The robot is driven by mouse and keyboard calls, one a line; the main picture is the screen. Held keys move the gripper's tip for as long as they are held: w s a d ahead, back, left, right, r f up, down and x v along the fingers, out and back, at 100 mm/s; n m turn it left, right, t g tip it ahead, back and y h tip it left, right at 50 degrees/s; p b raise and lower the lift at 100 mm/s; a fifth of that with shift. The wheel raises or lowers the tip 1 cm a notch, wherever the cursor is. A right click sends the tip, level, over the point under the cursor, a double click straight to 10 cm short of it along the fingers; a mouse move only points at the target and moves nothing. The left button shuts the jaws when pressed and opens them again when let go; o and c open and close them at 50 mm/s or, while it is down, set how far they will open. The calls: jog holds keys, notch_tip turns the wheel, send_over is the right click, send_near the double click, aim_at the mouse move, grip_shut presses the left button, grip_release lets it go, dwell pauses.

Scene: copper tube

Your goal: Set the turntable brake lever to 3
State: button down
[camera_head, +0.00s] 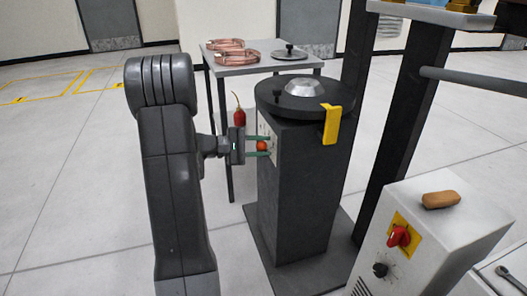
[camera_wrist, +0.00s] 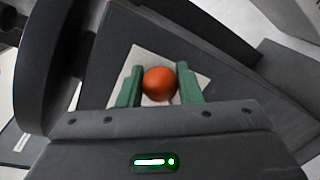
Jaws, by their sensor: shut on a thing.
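The turntable (camera_head: 268,96) is a dark round disc on a dark pedestal (camera_head: 298,205), with a silver hub on top. On the pedestal's left side is a pale scale plate (camera_head: 274,136), which also shows in the wrist view (camera_wrist: 194,64). The brake lever's orange ball knob (camera_head: 262,146) stands in front of this plate. My gripper (camera_wrist: 159,88) has its green fingers on both sides of the knob (camera_wrist: 159,83), shut on it. The lever's shaft and the plate's numbers cannot be made out.
A yellow bracket (camera_head: 330,124) hangs over the turntable's right edge. A grey table (camera_head: 262,69) with copper coils (camera_head: 236,57) stands behind. A red pepper-like thing (camera_head: 238,116) shows just above my gripper. A white control box (camera_head: 405,240) with a red knob stands front right.

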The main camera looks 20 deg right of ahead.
jog(key=shift+f, duration=0.2)
jog(key=c, duration=1.1)
grip_release()
jog(key=shift+o, duration=0.2)
jog(key=shift+r, duration=0.1)
jog(key=p+v, duration=0.3)
jog(key=v, duration=1.1)
jog(key=shift+p, duration=0.4)
jog(key=shift+s+d, duration=0.1)
jog(key=b+x, duration=0.4)
jog(key=x, duration=0.9)
jog(key=shift+d, duration=0.4)
